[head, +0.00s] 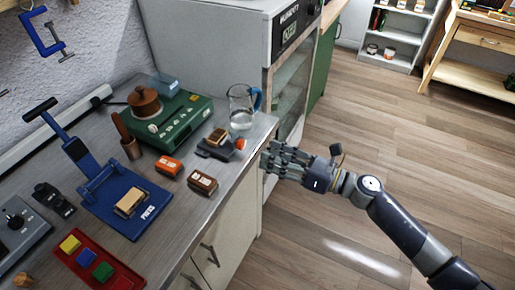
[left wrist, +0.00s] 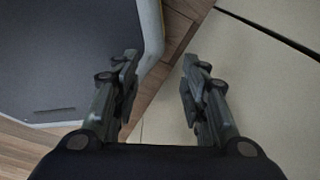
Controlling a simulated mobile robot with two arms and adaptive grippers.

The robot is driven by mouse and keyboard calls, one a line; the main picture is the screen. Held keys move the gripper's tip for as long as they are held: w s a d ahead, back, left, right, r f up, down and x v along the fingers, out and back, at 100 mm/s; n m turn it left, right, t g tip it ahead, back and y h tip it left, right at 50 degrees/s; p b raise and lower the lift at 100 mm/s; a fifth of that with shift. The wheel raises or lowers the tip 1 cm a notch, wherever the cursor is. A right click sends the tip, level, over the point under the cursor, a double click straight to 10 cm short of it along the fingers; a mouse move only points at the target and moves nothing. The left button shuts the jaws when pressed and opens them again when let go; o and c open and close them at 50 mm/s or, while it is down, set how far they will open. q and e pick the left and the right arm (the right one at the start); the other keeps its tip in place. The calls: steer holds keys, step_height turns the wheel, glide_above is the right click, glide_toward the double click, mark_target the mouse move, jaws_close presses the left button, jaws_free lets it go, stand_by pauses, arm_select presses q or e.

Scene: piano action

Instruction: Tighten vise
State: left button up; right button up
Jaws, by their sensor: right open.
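A small dark grey device (head: 215,147) that looks like the vise sits near the right end of the counter, with a tan block in its top and an orange-red knob (head: 240,144) at its right. Whether its jaws press on the block is too small to tell. My right gripper (head: 268,160) is open and empty, just right of the knob at the counter's edge, apart from the knob as far as I can see. My left gripper (left wrist: 157,85) shows only in the left wrist view, with its fingers apart and nothing between them.
A glass pitcher (head: 241,108) stands behind the device, and a green machine (head: 176,122) with a brown pot is to its left. Two small boxes (head: 168,166) (head: 202,182) lie in front. A blue press (head: 122,205) is farther left. The floor at right is clear.

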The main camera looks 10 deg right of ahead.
steer(key=v, duration=0.3)
steer(key=shift+s+d, duration=0.15)
steer(key=shift+d, duration=0.05)
steer(key=shift+f, duration=0.1)
